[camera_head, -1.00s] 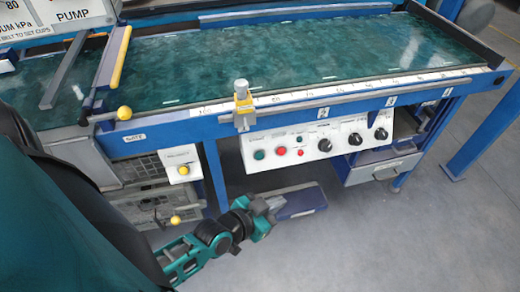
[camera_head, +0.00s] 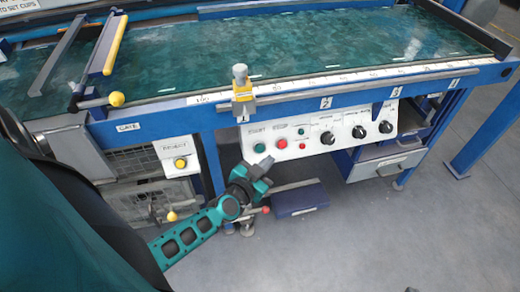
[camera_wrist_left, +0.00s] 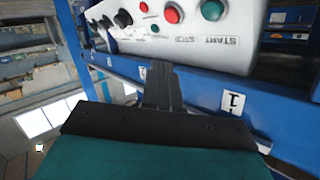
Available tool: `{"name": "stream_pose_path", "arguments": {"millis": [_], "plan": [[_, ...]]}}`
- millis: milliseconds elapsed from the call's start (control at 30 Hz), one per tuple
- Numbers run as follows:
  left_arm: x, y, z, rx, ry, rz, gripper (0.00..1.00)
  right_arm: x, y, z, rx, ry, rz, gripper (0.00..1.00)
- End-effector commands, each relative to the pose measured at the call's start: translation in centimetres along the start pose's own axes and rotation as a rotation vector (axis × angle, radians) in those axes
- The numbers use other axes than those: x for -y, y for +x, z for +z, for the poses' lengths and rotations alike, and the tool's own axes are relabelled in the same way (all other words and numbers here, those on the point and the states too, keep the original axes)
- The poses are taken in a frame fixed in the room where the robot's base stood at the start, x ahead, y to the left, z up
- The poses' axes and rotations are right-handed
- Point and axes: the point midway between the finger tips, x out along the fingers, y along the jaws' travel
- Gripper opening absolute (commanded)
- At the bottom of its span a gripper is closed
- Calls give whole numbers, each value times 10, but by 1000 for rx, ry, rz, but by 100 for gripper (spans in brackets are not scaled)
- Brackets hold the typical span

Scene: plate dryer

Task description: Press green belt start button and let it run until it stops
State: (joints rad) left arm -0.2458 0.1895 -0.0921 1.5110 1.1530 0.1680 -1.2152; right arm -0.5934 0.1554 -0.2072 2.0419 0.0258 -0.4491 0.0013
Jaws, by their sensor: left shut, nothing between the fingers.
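The green START button (camera_head: 259,147) is at the left end of the white control panel (camera_head: 350,128) under the conveyor's front edge. It also shows in the left wrist view (camera_wrist_left: 213,9), upside down at the top. My left gripper (camera_head: 262,164) is shut and empty, just below the green button in the head view. In the left wrist view its closed fingers (camera_wrist_left: 160,72) point toward the panel, apart from the button. The green belt surface (camera_head: 300,50) lies above. My right gripper is not in view.
A red STOP button (camera_head: 281,143) sits right beside the green one, with smaller buttons and black knobs (camera_head: 386,127) further right. A yellow clamp (camera_head: 241,92) sits on the rail above. A RESET box (camera_head: 179,155) and blue leg (camera_head: 212,160) stand left.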

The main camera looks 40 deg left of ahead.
Motion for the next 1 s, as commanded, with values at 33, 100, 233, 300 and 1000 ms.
{"name": "stream_pose_path", "arguments": {"millis": [33, 100, 233, 300, 1000], "plan": [[2, 5, 6, -1, 2, 0, 0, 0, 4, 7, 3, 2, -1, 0], [5, 11, 12, -1, 2, 0, 0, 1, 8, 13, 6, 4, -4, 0], [15, 24, 22, -2, 2, -1, 0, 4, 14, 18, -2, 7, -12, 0], [20, 31, 27, -1, 3, 0, 0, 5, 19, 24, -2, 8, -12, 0], [42, 57, 42, 0, 1, 1, 0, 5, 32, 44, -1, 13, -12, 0]]}}
